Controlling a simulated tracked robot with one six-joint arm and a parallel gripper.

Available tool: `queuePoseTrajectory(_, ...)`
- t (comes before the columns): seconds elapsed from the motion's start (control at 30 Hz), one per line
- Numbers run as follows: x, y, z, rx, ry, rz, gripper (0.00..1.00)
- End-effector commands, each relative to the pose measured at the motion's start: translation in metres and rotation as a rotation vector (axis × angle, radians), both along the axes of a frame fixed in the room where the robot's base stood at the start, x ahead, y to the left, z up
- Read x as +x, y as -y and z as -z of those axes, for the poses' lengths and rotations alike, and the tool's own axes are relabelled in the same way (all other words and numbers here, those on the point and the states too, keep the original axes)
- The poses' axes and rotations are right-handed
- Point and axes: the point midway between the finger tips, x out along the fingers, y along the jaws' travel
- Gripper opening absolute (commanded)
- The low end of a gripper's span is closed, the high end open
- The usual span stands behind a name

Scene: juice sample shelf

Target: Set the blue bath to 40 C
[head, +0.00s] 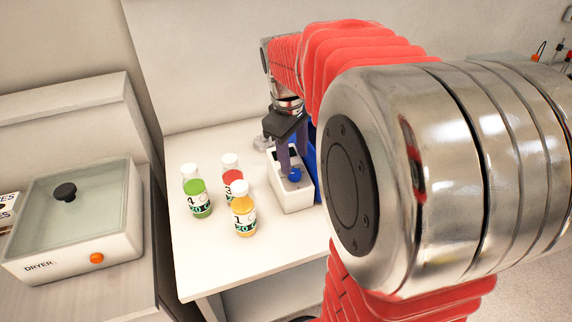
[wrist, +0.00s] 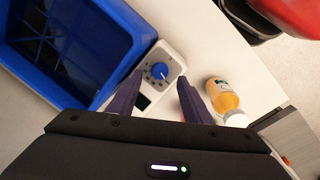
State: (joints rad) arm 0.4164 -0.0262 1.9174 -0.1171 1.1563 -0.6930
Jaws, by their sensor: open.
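The blue bath is an open blue basin, large at the left of the wrist view (wrist: 118,22); in the head view only a strip of it (head: 318,160) shows behind my arm. Beside it is a white control box (head: 292,198), also in the wrist view (wrist: 172,58), with a round blue knob (wrist: 159,71) and a dark display partly hidden by a finger. The knob also shows in the head view (head: 295,174). My gripper (wrist: 160,78) is open and points down at the box, fingertips on either side of the knob. I cannot tell whether they touch it. The display reading is not legible.
Bottles with green (head: 196,198), red (head: 231,177) and orange juice (head: 243,216) stand on the white table (head: 205,262) left of the box. The orange one is near my gripper in the wrist view (wrist: 224,96). A dryer (head: 75,225) stands at far left.

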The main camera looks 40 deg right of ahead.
Motion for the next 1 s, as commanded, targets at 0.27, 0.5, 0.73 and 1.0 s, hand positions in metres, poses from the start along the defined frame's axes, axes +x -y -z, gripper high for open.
queuePoseTrajectory(0.27, 0.002, 0.005, 0.039, 0.001, -0.001, 0.000, 0.45)
queuePoseTrajectory(0.5, 0.002, 0.007, 0.052, 0.000, 0.000, 0.000, 0.45)
queuePoseTrajectory(0.73, 0.003, 0.007, 0.052, 0.000, 0.001, 0.000, 0.45)
queuePoseTrajectory(1.0, 0.003, 0.007, 0.051, 0.000, 0.001, -0.001, 0.26)
